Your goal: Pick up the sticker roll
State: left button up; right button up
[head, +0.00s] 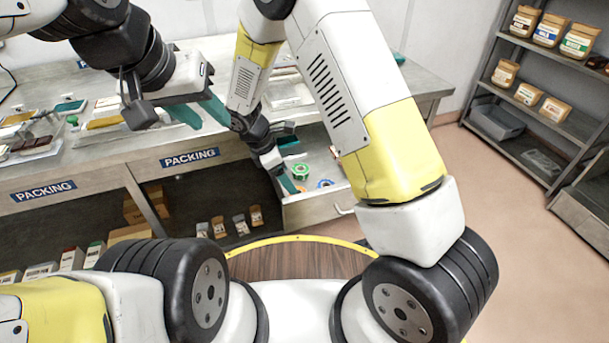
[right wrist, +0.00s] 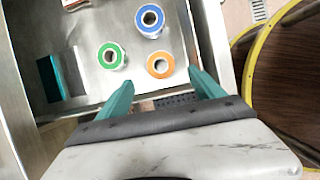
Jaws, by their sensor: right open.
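Three sticker rolls lie in an open metal drawer (head: 318,207): a green roll (right wrist: 110,56), a blue roll (right wrist: 150,20) and an orange roll (right wrist: 160,64). The green roll (head: 300,171) and blue roll (head: 325,184) also show in the head view. My right gripper (right wrist: 163,88) is open and empty above the drawer, with the orange roll beyond and between its teal fingertips in the right wrist view. The green roll is left of the orange one. My left gripper (head: 200,112) is open and empty above the packing bench.
The packing bench (head: 95,150) holds several small items at the left. In the right wrist view, a teal block (right wrist: 50,78) lies in the drawer's left part. A shelf rack (head: 535,95) with pouches stands at the right. Floor before it is clear.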

jog(key=x, duration=0.8)
jog(key=shift+s+f, duration=0.1)
jog(key=shift+f, duration=0.15)
jog(key=c, duration=1.4)
